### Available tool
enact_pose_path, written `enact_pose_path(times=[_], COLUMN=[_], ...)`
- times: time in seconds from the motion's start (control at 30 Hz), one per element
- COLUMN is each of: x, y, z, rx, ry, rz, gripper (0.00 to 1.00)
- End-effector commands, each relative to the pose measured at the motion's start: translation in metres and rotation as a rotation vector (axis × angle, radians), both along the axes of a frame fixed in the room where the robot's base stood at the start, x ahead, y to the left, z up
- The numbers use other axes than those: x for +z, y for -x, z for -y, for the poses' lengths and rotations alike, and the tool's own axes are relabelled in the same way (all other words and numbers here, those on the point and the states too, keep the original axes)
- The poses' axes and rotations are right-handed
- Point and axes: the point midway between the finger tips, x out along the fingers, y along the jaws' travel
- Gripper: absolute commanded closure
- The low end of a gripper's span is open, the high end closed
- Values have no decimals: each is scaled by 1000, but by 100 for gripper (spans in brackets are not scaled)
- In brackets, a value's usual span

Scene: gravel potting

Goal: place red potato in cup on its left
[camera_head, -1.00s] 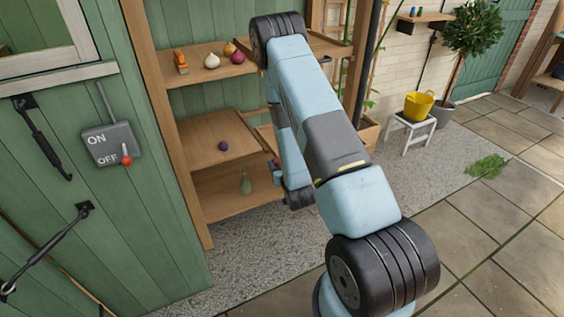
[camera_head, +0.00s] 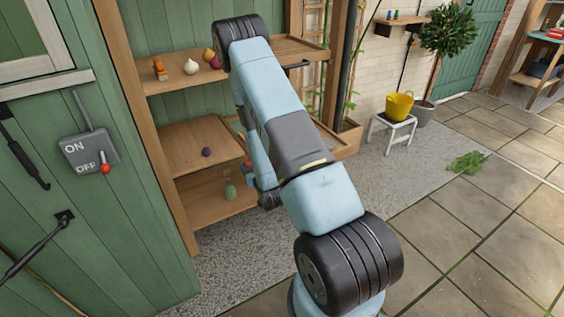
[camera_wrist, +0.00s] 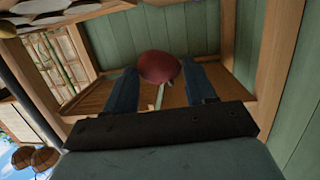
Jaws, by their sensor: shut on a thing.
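In the wrist view a rounded dark-red potato (camera_wrist: 158,67) sits between the two fingers of my gripper (camera_wrist: 160,74), which is shut on it. In the head view only a small reddish patch (camera_head: 247,164) shows beside my gripper's end, at the shelf unit; the arm hides most of that area. I cannot make out a cup in either view.
A wooden shelf unit (camera_head: 190,132) stands against the green wall. Its top shelf holds an orange item (camera_head: 159,69), a white bulb (camera_head: 191,67) and a yellowish onion (camera_head: 208,54). A purple ball (camera_head: 207,152) lies on the middle shelf, a green item (camera_head: 230,191) lower.

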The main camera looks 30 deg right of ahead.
Motion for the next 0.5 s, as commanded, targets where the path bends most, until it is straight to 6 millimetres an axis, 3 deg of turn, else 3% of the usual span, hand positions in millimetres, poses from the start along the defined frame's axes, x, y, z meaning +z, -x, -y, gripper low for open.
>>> enact_pose_path(times=[0.03,0.1,0.3,0.5], x=[4,7,16,21], y=[0,1,10,19], z=[23,50,118,155], rx=[-23,-45,-97,-124], ry=[2,1,4,7], rz=[3,5,4,-1], gripper=[75,75,75,75])
